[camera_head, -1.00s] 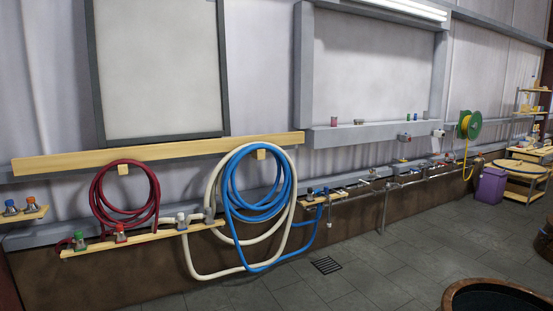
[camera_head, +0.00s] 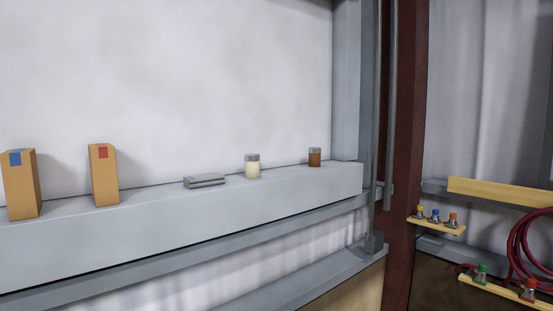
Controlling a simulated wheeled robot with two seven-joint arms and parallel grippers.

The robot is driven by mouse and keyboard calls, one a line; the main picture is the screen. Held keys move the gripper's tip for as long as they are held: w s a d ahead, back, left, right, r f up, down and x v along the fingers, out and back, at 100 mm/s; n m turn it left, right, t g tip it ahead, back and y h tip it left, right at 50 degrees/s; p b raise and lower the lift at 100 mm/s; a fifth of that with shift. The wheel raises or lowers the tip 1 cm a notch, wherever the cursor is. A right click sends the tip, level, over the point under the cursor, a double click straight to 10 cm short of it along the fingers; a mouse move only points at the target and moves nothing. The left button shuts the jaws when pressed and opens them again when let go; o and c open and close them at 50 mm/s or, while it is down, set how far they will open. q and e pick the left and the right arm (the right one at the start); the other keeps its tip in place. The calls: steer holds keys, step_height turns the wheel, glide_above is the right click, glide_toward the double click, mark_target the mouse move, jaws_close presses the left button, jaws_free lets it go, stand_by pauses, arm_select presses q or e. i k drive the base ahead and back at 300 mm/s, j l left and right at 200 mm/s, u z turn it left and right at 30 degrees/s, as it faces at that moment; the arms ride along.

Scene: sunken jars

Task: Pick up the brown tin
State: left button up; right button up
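A small brown container with a grey lid (camera_head: 314,158) stands upright near the right end of a grey wall ledge; it may be the brown tin, but it is too small to tell whether it is a tin or a jar. A cream jar with a grey lid (camera_head: 252,167) stands to its left, apart from it. Neither of my grippers shows in the head view.
The grey ledge (camera_head: 270,213) also holds a flat grey object (camera_head: 204,181) and two brown cartons, one with a red mark (camera_head: 104,178) and one with a blue mark (camera_head: 22,188). A dark red post (camera_head: 402,150) stands right of the ledge. A coiled red hose (camera_head: 520,245) hangs at far right.

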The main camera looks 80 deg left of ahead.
mark_target(315, 153)
steer(key=u, duration=2.5)
